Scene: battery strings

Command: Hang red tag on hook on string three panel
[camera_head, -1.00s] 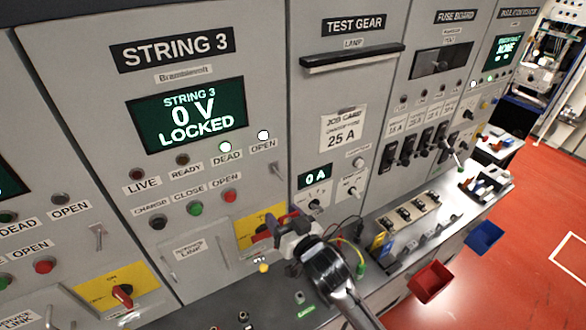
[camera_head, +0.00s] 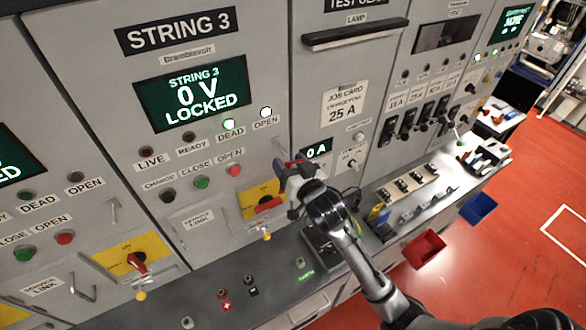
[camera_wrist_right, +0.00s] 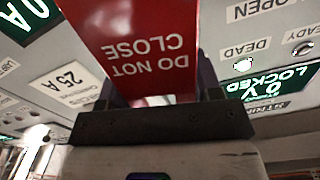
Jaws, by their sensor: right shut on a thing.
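The red tag (camera_wrist_right: 150,45) fills the upper middle of the right wrist view, its "DO NOT CLOSE" lettering upside down. My right gripper (camera_head: 288,172) is shut on it. In the head view only a little red shows at the fingers. The gripper is in front of the right edge of the string three panel (camera_head: 205,140), below and right of its "OPEN" lamp. My left gripper is not in view.
The string three screen (camera_head: 193,93) reads "0 V LOCKED". A red-handled switch on a yellow plate (camera_head: 250,195) lies below the gripper. The lamp shelf (camera_head: 355,35) juts out at upper right. The bench (camera_head: 230,275) carries small parts; red (camera_head: 424,248) and blue (camera_head: 479,208) bins hang in front.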

